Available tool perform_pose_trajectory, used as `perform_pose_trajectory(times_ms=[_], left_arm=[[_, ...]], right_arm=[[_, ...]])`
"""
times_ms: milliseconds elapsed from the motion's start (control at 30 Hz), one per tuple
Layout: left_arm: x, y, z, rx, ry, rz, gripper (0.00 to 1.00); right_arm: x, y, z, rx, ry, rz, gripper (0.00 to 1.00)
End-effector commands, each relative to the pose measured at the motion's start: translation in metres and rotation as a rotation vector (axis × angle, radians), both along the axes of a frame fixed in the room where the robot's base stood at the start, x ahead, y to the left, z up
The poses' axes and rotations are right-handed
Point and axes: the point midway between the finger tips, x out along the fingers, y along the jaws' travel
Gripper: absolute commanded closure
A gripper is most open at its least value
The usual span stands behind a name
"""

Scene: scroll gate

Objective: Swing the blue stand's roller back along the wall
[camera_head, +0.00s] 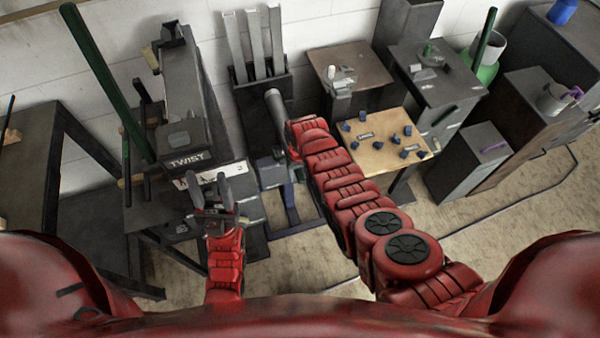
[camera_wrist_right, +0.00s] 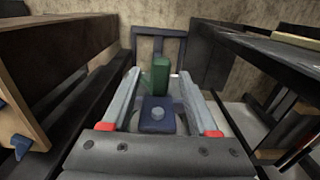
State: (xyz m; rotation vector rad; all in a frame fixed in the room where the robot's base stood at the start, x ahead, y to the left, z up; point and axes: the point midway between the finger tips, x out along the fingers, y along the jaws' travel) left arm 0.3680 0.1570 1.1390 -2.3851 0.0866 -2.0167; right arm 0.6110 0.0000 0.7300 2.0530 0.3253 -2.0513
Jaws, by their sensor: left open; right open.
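The blue stand (camera_head: 290,214) has its base on the floor, left of my right arm in the head view. A dark green-grey cylinder with a pale end (camera_head: 274,102), apparently the stand's roller, rises beside the end of my right arm. In the right wrist view my right gripper (camera_wrist_right: 159,74) is open around a green piece (camera_wrist_right: 160,76) above a blue bracket (camera_wrist_right: 157,116). Gaps show beside the green piece. Contact cannot be told. In the head view the arm hides much of this gripper. My left gripper (camera_head: 213,212) is open and empty, in front of the TWISY box.
The TWISY box (camera_head: 187,160) stands at the left by a dark table frame (camera_head: 45,170). A rack with grey bars (camera_head: 262,92) is against the wall. A wooden-topped table with blue pieces (camera_head: 375,157) is right of my right arm. Open floor (camera_head: 490,240) lies at the right.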

Motion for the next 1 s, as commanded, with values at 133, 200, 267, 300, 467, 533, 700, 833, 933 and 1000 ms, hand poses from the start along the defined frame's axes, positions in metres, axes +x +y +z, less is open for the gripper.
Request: perform_pose_trajectory(times_ms=[133,200,267,300,467,533,700,833,933,1000], left_arm=[[0.0,0.0,0.0,0.0,0.0,0.0,0.5],[0.0,0.0,0.0001,0.0,0.0,0.0,0.5],[0.0,0.0,0.0,0.0,0.0,0.0,0.5],[0.0,0.0,0.0,0.0,0.0,0.0,0.5],[0.0,0.0,0.0,0.0,0.0,0.0,0.5],[0.0,0.0,0.0001,0.0,0.0,0.0,0.5],[0.0,0.0,0.0001,0.0,0.0,0.0,0.5],[-0.0001,0.0,0.0001,0.0,0.0,0.0,0.5],[0.0,0.0,0.0001,0.0,0.0,0.0,0.5],[0.0,0.0,0.0001,0.0,0.0,0.0,0.5]], right_arm=[[-0.0001,0.0,0.0,0.0,0.0,0.0,0.4],[-0.0001,0.0,0.0,0.0,0.001,0.0,0.45],[-0.0001,0.0,0.0001,0.0,0.001,0.0,0.56],[-0.0002,-0.0001,0.0,0.0,0.001,0.0,0.63],[-0.0002,-0.0001,0.0,0.0,0.001,0.0,0.92],[-0.0002,-0.0002,0.0001,0.0,0.001,0.0,1.0],[-0.0002,-0.0002,0.0001,0.0,0.001,0.0,1.0],[-0.0003,-0.0002,0.0001,0.0,0.001,0.0,1.0],[-0.0003,-0.0002,0.0001,0.0,0.001,0.0,1.0],[-0.0001,-0.0003,0.0001,0.0,0.001,0.0,1.0]])
